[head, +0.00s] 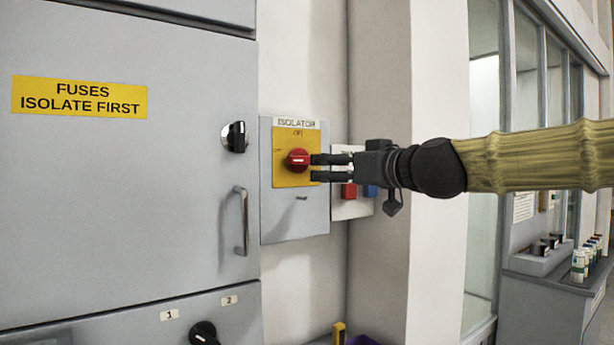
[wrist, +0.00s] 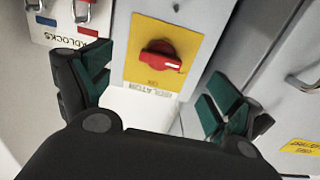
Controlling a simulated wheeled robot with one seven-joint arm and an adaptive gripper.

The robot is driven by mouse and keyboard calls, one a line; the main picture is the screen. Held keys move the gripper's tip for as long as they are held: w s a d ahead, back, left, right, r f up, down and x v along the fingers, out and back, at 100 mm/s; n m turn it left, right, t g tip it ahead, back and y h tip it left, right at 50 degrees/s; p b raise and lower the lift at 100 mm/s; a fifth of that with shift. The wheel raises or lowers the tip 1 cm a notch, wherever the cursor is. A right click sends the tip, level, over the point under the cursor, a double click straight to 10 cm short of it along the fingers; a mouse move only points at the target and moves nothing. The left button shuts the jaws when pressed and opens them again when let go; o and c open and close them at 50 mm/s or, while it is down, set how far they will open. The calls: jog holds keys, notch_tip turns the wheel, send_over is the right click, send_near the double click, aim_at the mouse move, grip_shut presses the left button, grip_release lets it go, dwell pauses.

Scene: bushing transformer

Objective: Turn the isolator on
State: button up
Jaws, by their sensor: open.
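The isolator is a grey wall box (head: 297,220) with a yellow plate (head: 291,177) and a red rotary knob (head: 298,160). A label reading "ISOLATOR" is above the plate. In the wrist view the red knob (wrist: 160,57) shows upside down, between and beyond my two fingers. My gripper (head: 318,167) comes in from the right in the head view, with its fingertips close to the knob. My gripper (wrist: 155,95) is open in the wrist view, its green-padded fingers wide apart with nothing between them. I cannot tell whether a fingertip touches the knob.
A grey cabinet (head: 130,220) with a black knob (head: 235,137) and a bar handle (head: 243,220) stands left of the isolator. A padlock board (head: 351,208) with red and blue padlocks is to the right, partly behind my gripper. A wall corner (head: 380,90) juts out beside it.

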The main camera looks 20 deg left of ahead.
aim_at(307, 160)
jog(key=x, duration=0.3)
jog(key=r+p+x, duration=0.1)
jog(key=x, duration=0.3)
jog(key=r+x, duration=0.1)
jog(key=x, duration=0.2)
jog(key=shift+a+p, duration=0.3)
jog(key=shift+c, duration=0.2)
jog(key=c, duration=1)
